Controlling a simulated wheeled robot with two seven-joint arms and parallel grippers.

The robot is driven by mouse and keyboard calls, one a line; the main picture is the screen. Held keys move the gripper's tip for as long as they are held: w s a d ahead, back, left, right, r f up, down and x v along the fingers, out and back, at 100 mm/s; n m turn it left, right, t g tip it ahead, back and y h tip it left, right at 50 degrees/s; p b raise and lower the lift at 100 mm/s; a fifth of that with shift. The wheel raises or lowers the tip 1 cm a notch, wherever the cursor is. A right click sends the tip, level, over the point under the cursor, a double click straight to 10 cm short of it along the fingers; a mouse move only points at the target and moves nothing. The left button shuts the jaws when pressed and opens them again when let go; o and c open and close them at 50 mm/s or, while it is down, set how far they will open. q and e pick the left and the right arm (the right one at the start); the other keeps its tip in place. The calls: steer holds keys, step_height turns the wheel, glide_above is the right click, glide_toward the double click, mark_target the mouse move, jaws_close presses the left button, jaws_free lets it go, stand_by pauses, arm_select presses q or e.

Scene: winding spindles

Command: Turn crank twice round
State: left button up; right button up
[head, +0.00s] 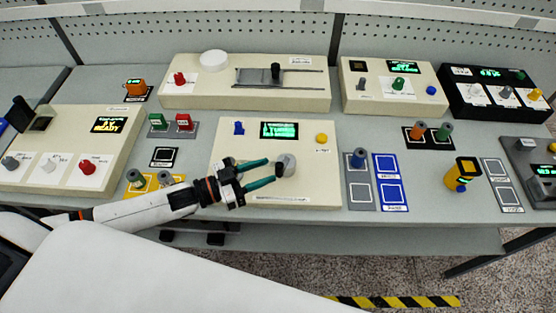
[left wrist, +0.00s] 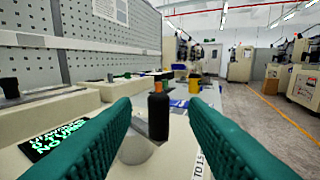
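The box has a lit green display (head: 279,130). My right gripper is not in view.
The box also carries a blue part (head: 239,128) and a yellow button (head: 321,138). A blue spindle (head: 358,157) stands on a grey strip to the right. A yellow tray (head: 150,186) lies to the left near my left arm. Other cream boxes stand behind.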

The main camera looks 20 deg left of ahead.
mark_target(277, 163)
arm_select(q)
steer(key=x, duration=0.4)
steer(key=shift+w+p, duration=0.15)
steer(key=shift+p, duration=0.25)
steer(key=shift+w+d, duration=0.25)
steer(key=shift+d, duration=0.1)
jaws_close()
steer(key=shift+w+a+f+m+g+h+b, duration=0.15)
steer(key=shift+a+m+g+h+b, duration=0.2)
steer(key=shift+m+g+h+b, duration=0.6)
steer(key=shift+a+m+g+h+b, duration=0.25)
steer(key=shift+m+g+b, duration=0.1)
steer(key=shift+g+b, duration=0.2)
steer(key=shift+a+m+g+h+b, duration=0.1)
steer(key=shift+m+g+h+b, duration=0.1)
steer(key=shift+m+g+b, duration=0.3)
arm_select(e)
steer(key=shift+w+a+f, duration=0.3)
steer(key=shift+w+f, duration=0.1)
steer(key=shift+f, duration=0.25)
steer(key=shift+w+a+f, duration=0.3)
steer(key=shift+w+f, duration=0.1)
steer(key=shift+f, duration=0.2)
arm_select(q)
jaws_free()
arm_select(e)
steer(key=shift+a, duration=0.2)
